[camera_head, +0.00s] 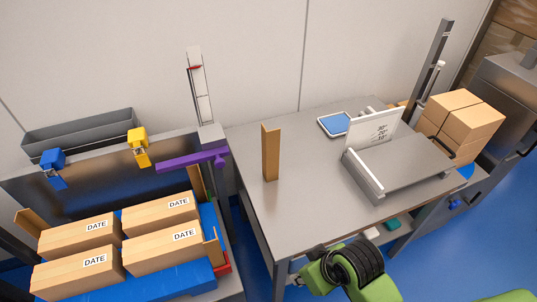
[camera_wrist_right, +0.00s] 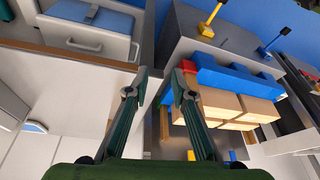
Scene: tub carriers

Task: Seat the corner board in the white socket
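A tall tan corner board (camera_head: 270,152) stands upright on the grey steel table, near its left side. Other tan boards stand at corners of the carton stack: one at its back right (camera_head: 197,183), one at its front right (camera_head: 212,247). A red piece (camera_head: 222,263) sits low by the front right corner. I cannot make out a white socket for certain. My right arm's green wrist is low in the head view, its fingers out of sight. In the right wrist view the right gripper (camera_wrist_right: 160,88) is open, with nothing between its fingertips. My left gripper is not in view.
Date-labelled cartons (camera_head: 163,215) lie on a blue base at left. A purple arm (camera_head: 193,160) juts above them. A grey stand with a white plate (camera_head: 374,130) and a blue-topped tray (camera_head: 335,123) occupy the table's right and back. The table's front left is clear.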

